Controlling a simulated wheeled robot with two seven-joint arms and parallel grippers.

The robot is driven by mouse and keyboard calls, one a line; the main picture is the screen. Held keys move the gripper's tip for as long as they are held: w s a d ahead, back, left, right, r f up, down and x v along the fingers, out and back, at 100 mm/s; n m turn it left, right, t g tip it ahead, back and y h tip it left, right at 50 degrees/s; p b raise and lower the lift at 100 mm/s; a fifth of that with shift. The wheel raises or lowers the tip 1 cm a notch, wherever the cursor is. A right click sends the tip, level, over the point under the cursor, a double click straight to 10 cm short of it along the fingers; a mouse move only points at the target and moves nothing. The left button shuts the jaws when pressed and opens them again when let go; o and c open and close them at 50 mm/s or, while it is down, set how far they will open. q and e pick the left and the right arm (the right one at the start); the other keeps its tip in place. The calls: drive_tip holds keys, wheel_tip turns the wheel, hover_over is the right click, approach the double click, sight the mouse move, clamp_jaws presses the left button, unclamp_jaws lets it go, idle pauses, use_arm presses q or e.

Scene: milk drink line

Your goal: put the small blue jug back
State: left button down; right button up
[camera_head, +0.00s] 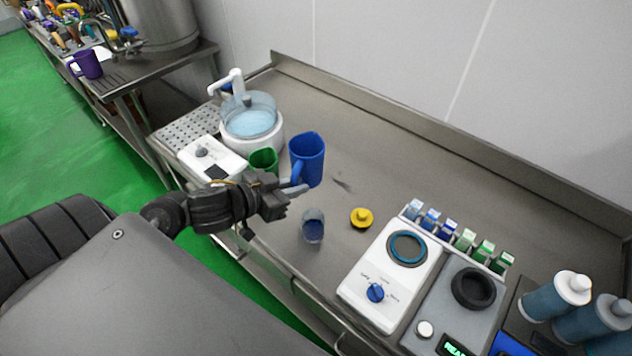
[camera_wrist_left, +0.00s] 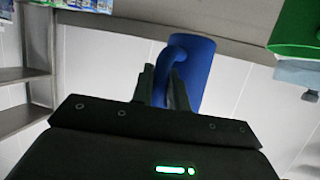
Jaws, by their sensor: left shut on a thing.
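The small blue jug (camera_head: 309,158) is in the middle of the head view, held by its handle. My left gripper (camera_head: 297,189) is shut on that handle. In the left wrist view the blue jug (camera_wrist_left: 195,72) shows beyond the two fingers (camera_wrist_left: 166,85), with its handle between them. Whether the jug's base touches the steel counter is hard to tell. My right gripper is not seen.
A green cup (camera_head: 263,160) stands close left of the jug, by a white machine with a clear bowl (camera_head: 250,122). A glass with dark blue contents (camera_head: 313,227) and a yellow-topped thing (camera_head: 361,218) stand in front. The counter (camera_head: 400,160) behind is clear.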

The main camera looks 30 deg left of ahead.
sight(306, 172)
use_arm(q)
drive_tip(key=w+f+b, duration=0.1)
drive_tip(key=w+b, duration=0.1)
drive_tip(key=w+a+f+b, duration=0.1)
drive_tip(key=b, duration=0.2)
drive_tip(key=w+f+b, duration=0.1)
drive_tip(key=w+b, duration=0.1)
drive_tip(key=b, duration=0.1)
drive_tip(key=shift+w+a+f, duration=0.15)
drive_tip(key=shift+w+a, duration=0.15)
drive_tip(key=shift+w+a+f, duration=0.1)
drive_tip(key=shift+w, duration=0.4)
drive_tip(key=shift+w+a+f, duration=0.1)
drive_tip(key=shift+w, duration=0.4)
drive_tip(key=w+a+f+b, duration=0.1)
drive_tip(key=w+f+b, duration=0.1)
drive_tip(key=w+f, duration=0.2)
drive_tip(key=shift+w+f, duration=0.15)
drive_tip(key=shift+f, duration=0.4)
drive_tip(key=shift+w+a+f+b, duration=0.15)
drive_tip(key=shift+f+b, duration=0.45)
drive_tip(key=shift+f, duration=1.2)
drive_tip(key=shift+f, duration=0.1)
drive_tip(key=c, duration=1.8)
unclamp_jaws()
drive_tip(key=shift+f, duration=0.15)
drive_tip(key=o, duration=0.4)
drive_tip(key=shift+o, duration=0.2)
